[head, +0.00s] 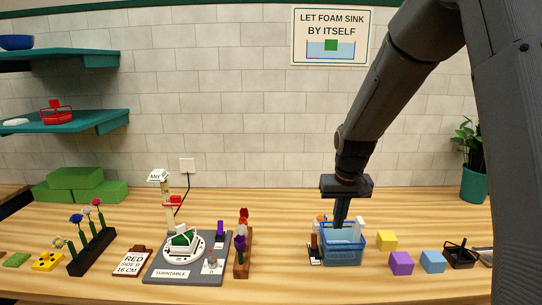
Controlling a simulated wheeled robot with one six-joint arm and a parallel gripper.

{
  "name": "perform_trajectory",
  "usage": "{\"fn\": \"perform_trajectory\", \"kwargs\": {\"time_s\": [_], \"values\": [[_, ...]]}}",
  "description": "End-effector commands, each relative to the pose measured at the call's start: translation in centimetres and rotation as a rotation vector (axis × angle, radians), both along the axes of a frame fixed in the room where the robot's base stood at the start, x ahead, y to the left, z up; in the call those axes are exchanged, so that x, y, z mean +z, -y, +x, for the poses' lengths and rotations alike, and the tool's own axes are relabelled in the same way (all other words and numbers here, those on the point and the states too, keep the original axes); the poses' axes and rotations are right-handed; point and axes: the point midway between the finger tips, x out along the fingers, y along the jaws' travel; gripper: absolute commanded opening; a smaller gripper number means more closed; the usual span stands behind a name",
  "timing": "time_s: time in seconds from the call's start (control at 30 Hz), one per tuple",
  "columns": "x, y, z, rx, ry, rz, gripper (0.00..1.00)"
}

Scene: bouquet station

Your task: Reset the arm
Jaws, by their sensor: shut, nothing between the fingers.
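My gripper (340,213) points down from my arm on the right side of the head view. Its fingers are shut, with nothing seen between them. The fingertips are over or just inside a blue basket (343,252); I cannot tell how deep they reach. The basket stands on the wooden table and holds a few small items, one of them white-topped (360,224). The basket's inside is mostly hidden by its walls.
Yellow (387,241), purple (401,263) and blue (433,261) blocks and a small black basket (460,254) lie to the right. A turntable station (205,266) and flower racks stand left. Teal shelves (85,122) hang upper left. A potted plant (475,184) stands far right.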

Motion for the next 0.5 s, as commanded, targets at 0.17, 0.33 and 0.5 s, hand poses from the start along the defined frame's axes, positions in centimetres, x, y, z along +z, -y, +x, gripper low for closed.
{"fn": "perform_trajectory", "kwargs": {"time_s": [0.17, 0.33, 0.5], "values": [[-2.3, 0.1, -3.4, -0.002, -0.012, 0.000, 0.00], [-5.2, 0.2, -8.1, -0.004, -0.026, 0.001, 0.00], [-9.3, 0.3, -14.7, -0.006, -0.047, 0.001, 0.00]]}}
